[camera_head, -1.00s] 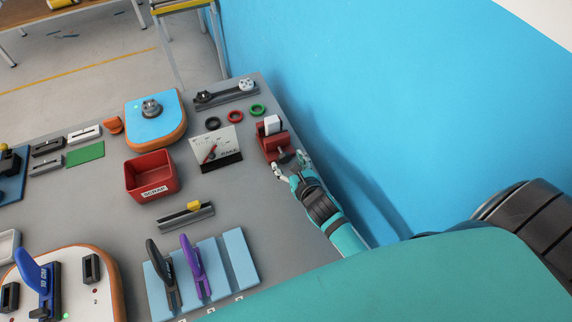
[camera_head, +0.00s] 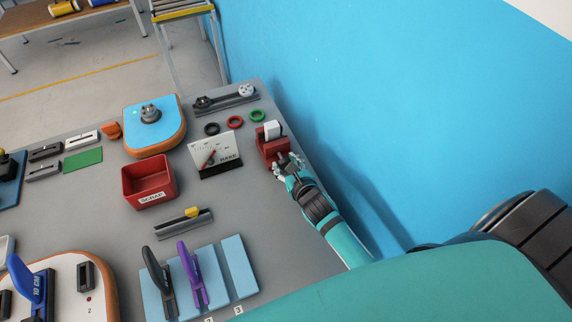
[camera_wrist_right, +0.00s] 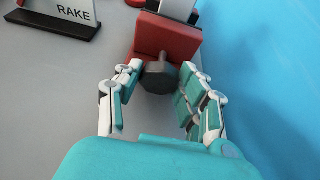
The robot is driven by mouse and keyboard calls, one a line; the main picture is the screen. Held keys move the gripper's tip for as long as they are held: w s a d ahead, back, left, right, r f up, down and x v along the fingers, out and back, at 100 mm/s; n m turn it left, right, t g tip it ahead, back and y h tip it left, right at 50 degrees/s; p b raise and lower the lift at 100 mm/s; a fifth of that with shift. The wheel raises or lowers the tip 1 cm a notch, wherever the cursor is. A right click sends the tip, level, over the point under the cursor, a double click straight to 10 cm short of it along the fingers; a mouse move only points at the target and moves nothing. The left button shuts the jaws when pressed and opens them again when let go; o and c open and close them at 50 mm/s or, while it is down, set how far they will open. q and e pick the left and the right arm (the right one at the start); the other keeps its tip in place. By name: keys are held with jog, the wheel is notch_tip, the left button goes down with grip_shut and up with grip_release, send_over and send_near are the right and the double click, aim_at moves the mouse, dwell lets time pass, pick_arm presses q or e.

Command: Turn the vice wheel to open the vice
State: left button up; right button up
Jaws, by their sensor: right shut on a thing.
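The red vice (camera_head: 270,148) stands near the right edge of the grey bench, with a white block (camera_head: 272,130) at its top. In the right wrist view the red vice body (camera_wrist_right: 166,38) shows with its dark wheel (camera_wrist_right: 160,78) on a short shaft facing me. My right gripper (camera_head: 286,164) is at the wheel, its fingers on either side of it. In the right wrist view the gripper (camera_wrist_right: 157,88) is shut on the wheel, though the left-hand finger's contact is hard to see. My left gripper is not in view.
A gauge plate marked RAKE (camera_head: 215,155) stands left of the vice. A red scrap bin (camera_head: 150,182), coloured rings (camera_head: 234,122) and a slotted rail (camera_head: 226,100) are nearby. A blue wall (camera_head: 400,110) rises close on the right.

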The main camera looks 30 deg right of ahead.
jog(key=shift+a+n+h, duration=0.15)
jog(key=shift+n+h, duration=0.75)
jog(key=shift+n, duration=0.3)
jog(key=shift+a+f+n+h, duration=0.1)
jog(key=shift+n+h, duration=0.6)
jog(key=shift+n, duration=0.4)
jog(key=shift+b, duration=0.3)
jog(key=o, duration=1.1)
jog(key=shift+o, duration=0.2)
jog(key=v, duration=1.2)
jog(key=shift+s+f, duration=0.1)
jog(key=shift+f, duration=0.05)
